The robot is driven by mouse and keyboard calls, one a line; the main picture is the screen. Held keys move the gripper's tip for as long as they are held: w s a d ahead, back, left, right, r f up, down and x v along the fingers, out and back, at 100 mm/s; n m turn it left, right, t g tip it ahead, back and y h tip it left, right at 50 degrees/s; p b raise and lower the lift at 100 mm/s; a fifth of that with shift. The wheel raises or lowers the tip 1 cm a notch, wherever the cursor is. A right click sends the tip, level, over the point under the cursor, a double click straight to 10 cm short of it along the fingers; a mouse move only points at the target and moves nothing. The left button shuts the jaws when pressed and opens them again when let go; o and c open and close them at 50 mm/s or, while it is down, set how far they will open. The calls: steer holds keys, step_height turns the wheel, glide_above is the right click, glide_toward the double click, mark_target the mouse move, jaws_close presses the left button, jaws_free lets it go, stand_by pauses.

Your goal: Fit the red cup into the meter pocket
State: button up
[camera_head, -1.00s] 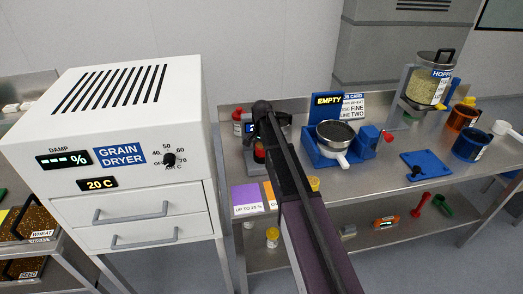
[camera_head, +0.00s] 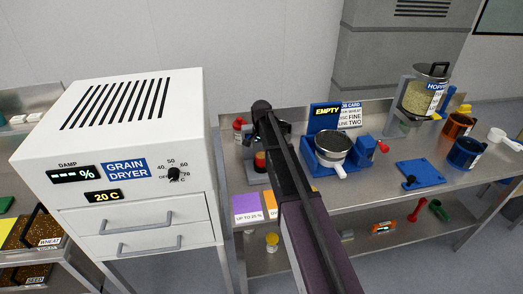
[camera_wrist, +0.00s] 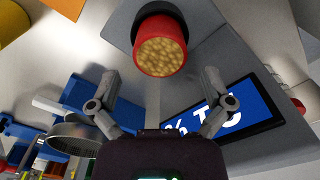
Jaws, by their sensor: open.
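The red cup (camera_wrist: 160,52), filled with yellow grain, shows at the top of the wrist view with its open mouth facing the camera. A dark round part touches it on the grey meter (camera_wrist: 118,22); I cannot tell whether the cup sits in the pocket. The cup also shows partly behind my arm in the head view (camera_head: 260,160). My gripper (camera_wrist: 160,76) is open, its two fingers apart and empty, with the cup ahead of the gap between them. In the head view my arm hides the gripper and most of the meter.
A blue display panel (camera_wrist: 240,112) lies close to my right finger. A blue stand with a sieve pan (camera_head: 333,146) stands right of the meter. The white grain dryer (camera_head: 125,180) is at left. Purple and orange cards (camera_head: 247,207) mark the bench's front edge.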

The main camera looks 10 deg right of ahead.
mark_target(262, 156)
step_height(262, 156, up, 7)
steer(key=p, duration=0.6)
steer(key=shift+f, duration=0.1)
stand_by(0.6)
steer(key=s+n, duration=0.9)
steer(key=s, duration=2)
steer(key=shift+d, duration=0.15)
steer(key=shift+f, duration=0.1)
step_height(262, 156, down, 8)
steer(key=b, duration=0.7)
steer(key=shift+r, duration=0.2)
